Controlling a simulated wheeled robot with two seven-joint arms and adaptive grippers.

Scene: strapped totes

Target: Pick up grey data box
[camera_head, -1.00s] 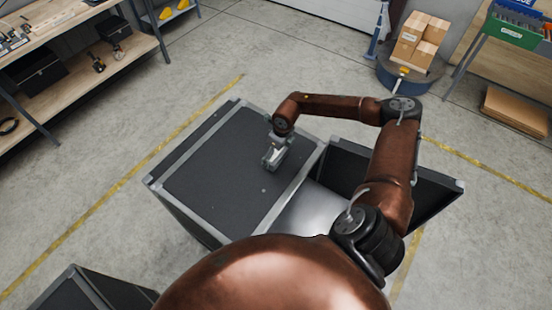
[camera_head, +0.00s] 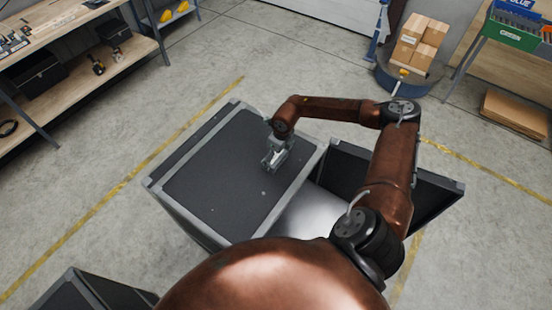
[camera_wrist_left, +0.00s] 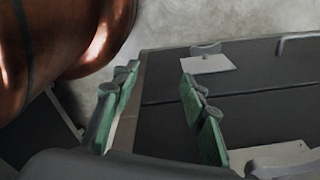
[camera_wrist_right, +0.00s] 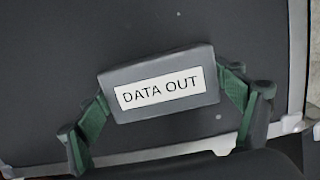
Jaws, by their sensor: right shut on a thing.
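The grey data box (camera_wrist_right: 160,85) carries a white label reading "DATA OUT" and sits between the green-padded fingers of my right gripper (camera_wrist_right: 165,108), which is shut on it. In the head view the right gripper (camera_head: 276,158) points down over the dark lid of the large tote (camera_head: 215,185). The box is small and mostly covered by the fingers there. I cannot tell whether it touches the lid. My left gripper (camera_wrist_left: 155,105) shows in the left wrist view with its green-padded fingers apart, over a dark panelled surface.
An open dark compartment (camera_head: 430,188) with a shiny metal surface adjoins the tote's right side. Another dark case (camera_head: 85,292) stands at the lower left. Shelves (camera_head: 75,75) line the left, and cartons (camera_head: 418,42) stand at the upper right.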

